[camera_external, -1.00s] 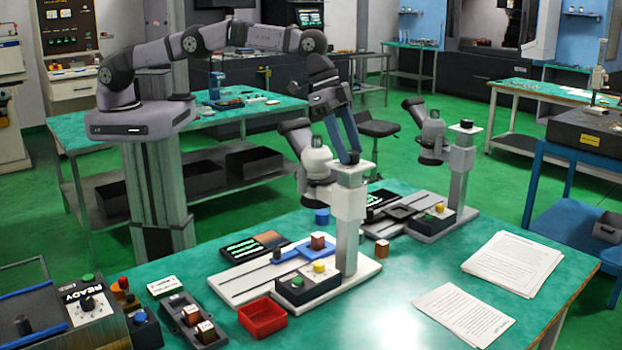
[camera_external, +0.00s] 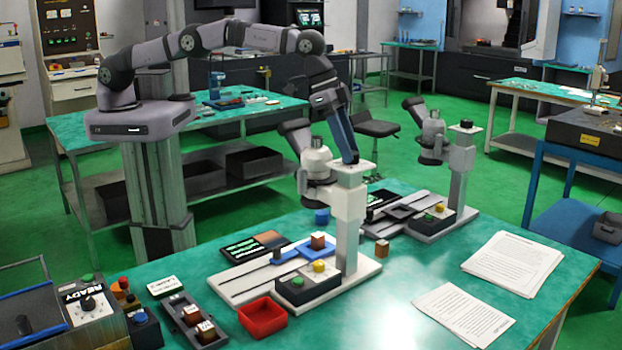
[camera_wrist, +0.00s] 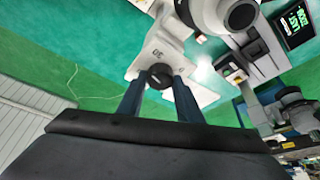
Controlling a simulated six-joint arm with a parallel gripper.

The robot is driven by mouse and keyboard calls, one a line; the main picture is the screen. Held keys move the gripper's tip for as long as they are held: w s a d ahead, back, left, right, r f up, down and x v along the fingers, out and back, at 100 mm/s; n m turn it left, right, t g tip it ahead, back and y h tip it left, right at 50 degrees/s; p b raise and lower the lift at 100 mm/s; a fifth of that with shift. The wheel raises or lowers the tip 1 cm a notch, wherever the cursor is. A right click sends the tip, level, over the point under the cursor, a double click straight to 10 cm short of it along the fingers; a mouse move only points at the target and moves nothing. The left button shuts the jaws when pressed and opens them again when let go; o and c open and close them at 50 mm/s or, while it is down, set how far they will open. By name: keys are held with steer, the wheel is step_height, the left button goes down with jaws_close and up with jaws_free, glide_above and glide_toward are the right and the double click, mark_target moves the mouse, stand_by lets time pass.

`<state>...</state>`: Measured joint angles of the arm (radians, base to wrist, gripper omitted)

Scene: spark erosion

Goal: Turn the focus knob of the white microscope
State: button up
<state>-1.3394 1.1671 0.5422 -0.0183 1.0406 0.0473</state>
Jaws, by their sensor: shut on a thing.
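The white microscope (camera_external: 348,205) stands upright on its pale base on the green table. In the wrist view its white column top (camera_wrist: 152,57) carries a dark round focus knob (camera_wrist: 160,76). My gripper (camera_external: 350,160) points down at the top of the column. In the wrist view the two blue fingers of my gripper (camera_wrist: 160,84) stand on either side of the knob, closed on it. In the external view the knob is hidden behind the fingertips.
A grey microscope (camera_external: 460,160) stands behind to the right. A red tray (camera_external: 262,317), a dark holder with blocks (camera_external: 193,320) and a control box (camera_external: 85,305) are at the front left. Papers (camera_external: 515,268) lie on the right. The front middle of the table is mostly clear.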

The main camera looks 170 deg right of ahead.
steer(key=shift+w+n+g, duration=0.15)
steer(key=shift+n+g, duration=0.45)
steer(key=shift+n, duration=1.7)
steer(key=o, duration=1)
steer(key=shift+o, duration=0.2)
steer(key=shift+r+b, duration=0.15)
steer(key=shift+b, duration=0.15)
steer(key=shift+b+v, duration=0.85)
steer(key=shift+b, duration=0.35)
steer(key=shift+w+b+v, duration=0.2)
steer(key=shift+b+v, duration=0.35)
steer(key=shift+v, duration=2.2)
steer(key=shift+d, duration=0.1)
